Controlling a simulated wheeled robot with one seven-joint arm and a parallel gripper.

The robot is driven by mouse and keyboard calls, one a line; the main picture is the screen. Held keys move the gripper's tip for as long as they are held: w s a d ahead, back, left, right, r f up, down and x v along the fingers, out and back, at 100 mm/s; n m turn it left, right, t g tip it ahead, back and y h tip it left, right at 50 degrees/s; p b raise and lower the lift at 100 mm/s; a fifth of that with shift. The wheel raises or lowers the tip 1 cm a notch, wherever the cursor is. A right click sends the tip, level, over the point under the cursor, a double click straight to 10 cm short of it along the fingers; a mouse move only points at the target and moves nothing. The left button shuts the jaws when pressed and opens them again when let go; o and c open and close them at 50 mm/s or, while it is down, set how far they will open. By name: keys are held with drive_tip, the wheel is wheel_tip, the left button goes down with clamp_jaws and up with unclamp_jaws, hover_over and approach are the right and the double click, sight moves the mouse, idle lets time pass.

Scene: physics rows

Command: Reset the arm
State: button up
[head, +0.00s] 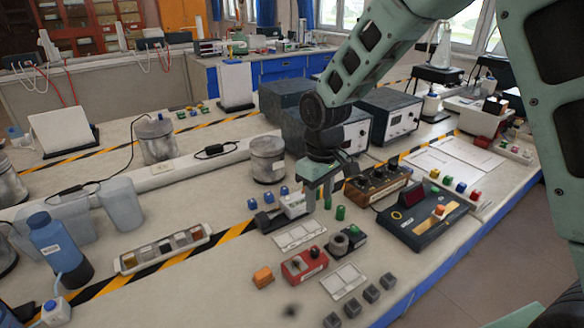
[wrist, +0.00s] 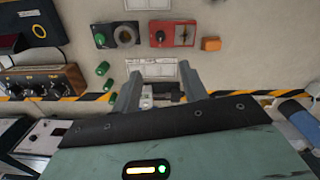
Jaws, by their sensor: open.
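My gripper (head: 325,185) hangs from my green arm above the middle of the lab bench, pointing down. In the wrist view its two grey fingers (wrist: 158,95) are spread apart with nothing held between them. Below and between them is a small white and grey device (wrist: 160,92), which also shows in the head view (head: 292,205) beside the fingers. I cannot tell the exact height of the fingertips over the bench.
Near the gripper are green cylinders (head: 340,213), a red meter box (head: 304,264), an orange block (head: 262,277), a wooden dial box (head: 377,184) and a dark console (head: 425,215). A metal can (head: 267,160) stands behind. A blue bottle (head: 60,245) stands at left. Bare bench (head: 190,295) lies front left.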

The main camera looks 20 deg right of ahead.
drive_tip(key=s+a+r, duration=0.2)
drive_tip(key=s, duration=0.7)
drive_tip(key=s+a+r+n, duration=0.1)
drive_tip(key=s+a+r, duration=0.1)
drive_tip(key=s, duration=0.7)
drive_tip(key=s+a+r, duration=0.2)
drive_tip(key=s+r, duration=0.1)
drive_tip(key=s, duration=0.6)
drive_tip(key=shift+a+r+n+y, duration=0.25)
drive_tip(key=shift+a+n+y, duration=0.05)
drive_tip(key=shift+a+n, duration=0.1)
